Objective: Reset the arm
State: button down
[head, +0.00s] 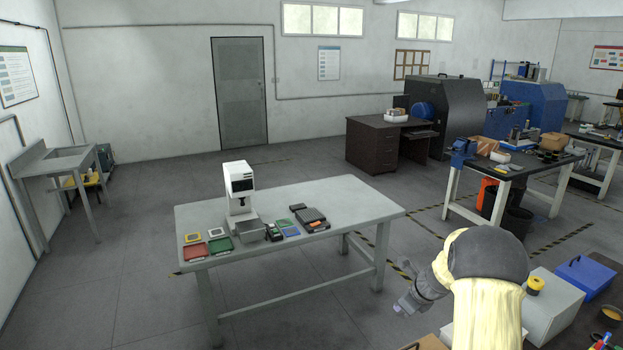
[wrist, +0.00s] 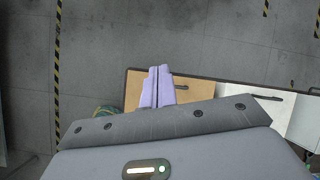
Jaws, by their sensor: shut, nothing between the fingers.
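My arm rises at the lower right of the head view, bent with its end out to the left. My gripper (head: 408,303) hangs over the floor there, right of the grey table and apart from it. In the wrist view its two pale purple fingers (wrist: 158,82) lie side by side, shut, with nothing between them. Behind the fingers in that view are a tan surface (wrist: 200,92) and the dark floor.
The grey table (head: 340,205) holds a white machine (head: 240,185), a red tray (head: 195,250), a green tray (head: 221,245) and small parts. A blue box (head: 585,275) and a pale cabinet (head: 550,305) stand close right of my arm. Floor between table and workbench (head: 520,170) is open.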

jog(key=s+a+r+n+g+h+b, duration=0.1)
jog(key=s+a+n, duration=0.3)
jog(key=s+n, duration=0.5)
jog(key=s+a+r+n+g+b, duration=0.1)
jog(key=s+a+n, duration=0.3)
jog(key=s+n, duration=0.5)
jog(key=s+a+r+n+h+b, duration=0.1)
jog(key=s+a+r+n, duration=0.2)
jog(key=s+n, duration=0.6)
jog(key=s+a, duration=0.1)
jog(key=s, duration=0.2)
jog(key=shift+s+a+r+g+h, duration=0.2)
jog(key=shift+a+g+h, duration=0.1)
jog(key=shift+a+g, duration=0.1)
